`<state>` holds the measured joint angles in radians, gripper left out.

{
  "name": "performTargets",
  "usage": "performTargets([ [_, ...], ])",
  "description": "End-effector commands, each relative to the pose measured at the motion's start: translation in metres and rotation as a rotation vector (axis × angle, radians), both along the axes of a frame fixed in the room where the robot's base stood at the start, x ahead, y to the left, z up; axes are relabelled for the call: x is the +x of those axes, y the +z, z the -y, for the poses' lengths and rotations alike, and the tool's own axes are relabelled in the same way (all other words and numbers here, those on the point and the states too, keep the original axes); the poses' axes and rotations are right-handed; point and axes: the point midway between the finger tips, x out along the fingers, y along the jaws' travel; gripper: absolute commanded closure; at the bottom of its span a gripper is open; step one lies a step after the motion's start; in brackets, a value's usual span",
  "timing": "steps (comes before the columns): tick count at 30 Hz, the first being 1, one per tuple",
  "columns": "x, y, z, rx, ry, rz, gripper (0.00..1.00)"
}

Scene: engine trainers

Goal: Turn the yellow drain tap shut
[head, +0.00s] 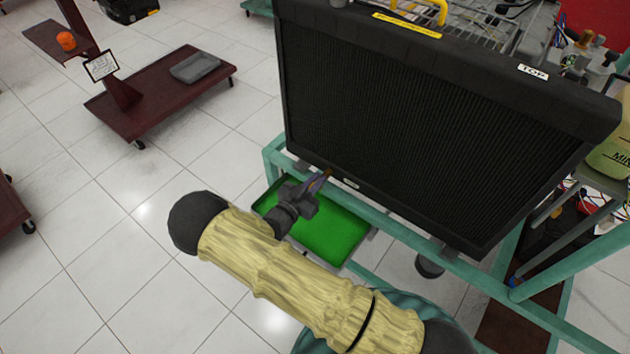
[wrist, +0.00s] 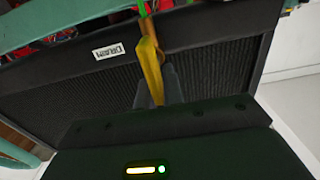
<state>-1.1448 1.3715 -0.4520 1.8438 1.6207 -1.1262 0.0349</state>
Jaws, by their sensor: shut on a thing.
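The yellow drain tap (wrist: 150,65) shows in the wrist view below the radiator, beside a white label reading DRAIN (wrist: 109,50). My gripper (wrist: 158,92) is shut on the yellow tap handle, with its dark fingers around the handle's end. In the head view my gripper (head: 318,184) reaches the lower left edge of the black radiator (head: 420,120). The tap is mostly hidden there, and only a small brownish bit shows at the fingertips. Its exact turn angle is hard to tell.
A green tray (head: 325,235) lies below my gripper. The teal frame (head: 390,225) runs along under the radiator. A dark red cart (head: 165,95) with a grey tray (head: 195,67) stands at the left, with open tiled floor between.

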Motion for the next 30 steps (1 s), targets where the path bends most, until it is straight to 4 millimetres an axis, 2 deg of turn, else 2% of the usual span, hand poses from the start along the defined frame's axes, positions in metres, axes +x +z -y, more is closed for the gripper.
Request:
performTargets([
  [14, -0.002, -0.002, 0.003, 0.178, 0.002, 0.118, 1.00],
  [30, -0.008, -0.009, 0.012, 0.591, 0.002, 0.395, 1.00],
])
